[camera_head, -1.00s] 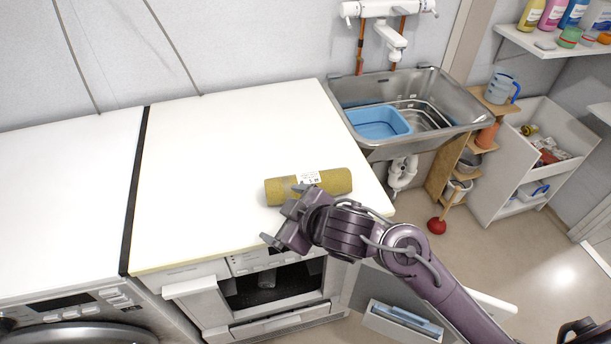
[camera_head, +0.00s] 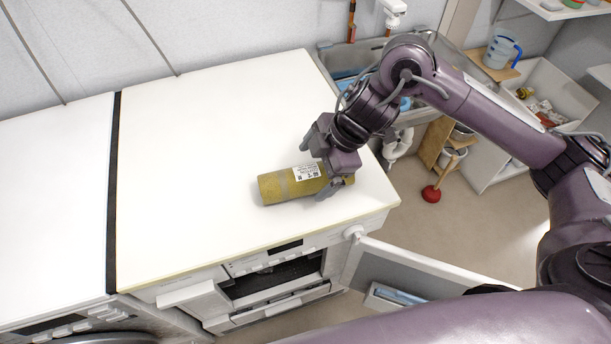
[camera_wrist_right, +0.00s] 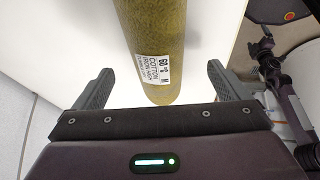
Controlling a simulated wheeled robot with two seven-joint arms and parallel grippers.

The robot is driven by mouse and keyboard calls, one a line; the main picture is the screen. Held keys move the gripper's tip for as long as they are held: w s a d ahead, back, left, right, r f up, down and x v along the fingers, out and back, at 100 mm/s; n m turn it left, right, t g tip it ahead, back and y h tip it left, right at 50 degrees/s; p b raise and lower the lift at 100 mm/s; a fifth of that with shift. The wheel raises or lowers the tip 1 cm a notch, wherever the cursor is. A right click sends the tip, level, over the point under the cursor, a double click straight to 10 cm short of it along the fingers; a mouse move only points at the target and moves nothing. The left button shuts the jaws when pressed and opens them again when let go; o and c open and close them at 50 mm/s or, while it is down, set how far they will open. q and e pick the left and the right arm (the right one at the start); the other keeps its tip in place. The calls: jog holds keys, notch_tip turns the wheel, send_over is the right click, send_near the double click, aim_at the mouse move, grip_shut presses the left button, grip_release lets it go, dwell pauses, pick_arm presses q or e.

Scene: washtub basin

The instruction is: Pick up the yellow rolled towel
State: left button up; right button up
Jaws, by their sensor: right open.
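The yellow rolled towel (camera_head: 284,186) lies on its side on the white countertop (camera_head: 210,130), near the front right corner, with a white label on it. My right gripper (camera_head: 317,168) is at the towel's right end, one finger on the far side and one on the near side. In the right wrist view, the towel (camera_wrist_right: 150,30) runs away between the two open fingers of the gripper (camera_wrist_right: 160,70), with a gap on each side. The gripper holds nothing. Whether it is above or level with the towel is hard to tell. My left gripper is out of view.
A metal sink with a blue basin (camera_head: 345,84) stands behind my right arm, partly hidden. An open appliance door (camera_head: 415,268) hangs below the counter's front edge. A red plunger (camera_head: 431,194) stands on the floor at right. The counter left of the towel is clear.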

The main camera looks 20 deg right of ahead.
aim_at(308, 173)
jog(key=x, duration=0.4)
jog(key=shift+w+a+f+p, duration=0.1)
jog(key=shift+a+f+p, duration=0.2)
jog(key=shift+p, duration=0.1)
jog(key=shift+w+f, duration=0.1)
jog(key=shift+f, duration=0.2)
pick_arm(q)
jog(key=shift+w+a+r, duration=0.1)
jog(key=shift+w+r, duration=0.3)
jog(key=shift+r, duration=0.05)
pick_arm(e)
jog(key=shift+c, duration=0.3)
jog(key=c, duration=1.1)
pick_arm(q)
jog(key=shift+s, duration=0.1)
pick_arm(e)
jog(key=shift+r, duration=0.15)
